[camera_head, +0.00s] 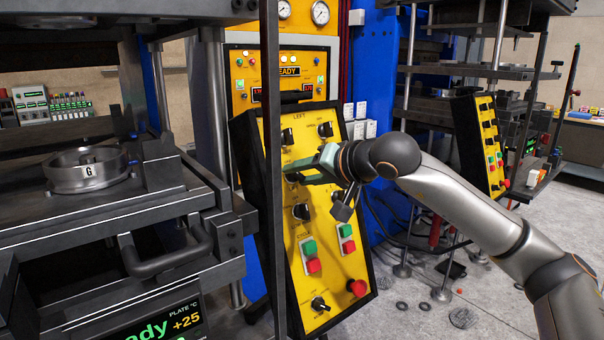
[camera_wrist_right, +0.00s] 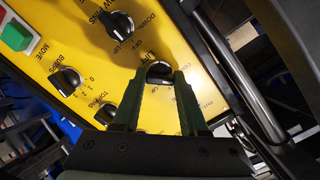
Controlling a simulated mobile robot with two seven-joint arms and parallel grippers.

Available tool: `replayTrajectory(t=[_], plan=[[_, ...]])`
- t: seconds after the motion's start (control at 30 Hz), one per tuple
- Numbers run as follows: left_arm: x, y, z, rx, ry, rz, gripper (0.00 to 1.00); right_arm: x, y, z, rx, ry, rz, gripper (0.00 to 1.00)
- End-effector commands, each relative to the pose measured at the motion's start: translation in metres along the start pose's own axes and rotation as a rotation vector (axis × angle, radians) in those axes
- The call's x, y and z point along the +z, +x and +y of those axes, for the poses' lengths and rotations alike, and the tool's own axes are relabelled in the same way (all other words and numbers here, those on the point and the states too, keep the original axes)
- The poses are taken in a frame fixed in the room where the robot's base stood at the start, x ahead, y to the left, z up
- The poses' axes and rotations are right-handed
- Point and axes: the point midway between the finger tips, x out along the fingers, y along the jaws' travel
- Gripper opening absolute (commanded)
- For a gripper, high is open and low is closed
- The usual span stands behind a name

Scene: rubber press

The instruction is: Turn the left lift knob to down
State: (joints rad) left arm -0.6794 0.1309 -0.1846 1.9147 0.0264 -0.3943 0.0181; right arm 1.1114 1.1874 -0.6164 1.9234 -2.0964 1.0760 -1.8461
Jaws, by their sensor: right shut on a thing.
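The yellow control panel (camera_head: 293,255) headed LEFT stands tilted in a black frame in the middle of the head view. My right gripper (camera_head: 308,170) reaches it from the right and is at a dark knob in the left column. In the right wrist view, the two green fingers of my right gripper (camera_wrist_right: 163,80) are shut on the sides of this black lift knob (camera_wrist_right: 159,70). The lettering beside it is partly covered, with UP and DOWN readable nearby. The fingers hide part of the knob, and its exact setting is hard to tell. My left gripper is not in view.
Other black knobs (camera_wrist_right: 118,25) sit close around the gripped one. Green and red buttons (camera_head: 313,265) are lower on the panel. A dark upright post (camera_head: 270,120) stands just left of it. The press with a round mould (camera_head: 88,172) fills the left side.

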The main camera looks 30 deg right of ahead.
Motion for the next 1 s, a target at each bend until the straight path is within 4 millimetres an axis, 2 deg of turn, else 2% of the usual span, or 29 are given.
replayTrajectory(t=[0.2,0.23,0.5,0.8,0.87,1.0], plan=[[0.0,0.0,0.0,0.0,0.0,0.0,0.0,0.001,0.0,0.001,0.003,-0.004,-0.002,0.0],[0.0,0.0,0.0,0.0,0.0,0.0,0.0,0.001,0.0,0.001,0.003,-0.004,-0.002,0.43],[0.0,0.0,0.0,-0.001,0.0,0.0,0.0,0.001,0.0,0.0,0.002,-0.002,-0.001,0.72],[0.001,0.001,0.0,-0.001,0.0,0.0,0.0,0.0,-0.003,0.001,0.001,-0.001,0.001,0.72],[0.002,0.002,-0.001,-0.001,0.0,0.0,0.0,0.0,-0.009,0.001,0.0,-0.002,0.003,0.72],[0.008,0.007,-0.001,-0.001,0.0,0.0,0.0,0.0,-0.033,0.002,0.001,-0.004,0.005,0.72]])
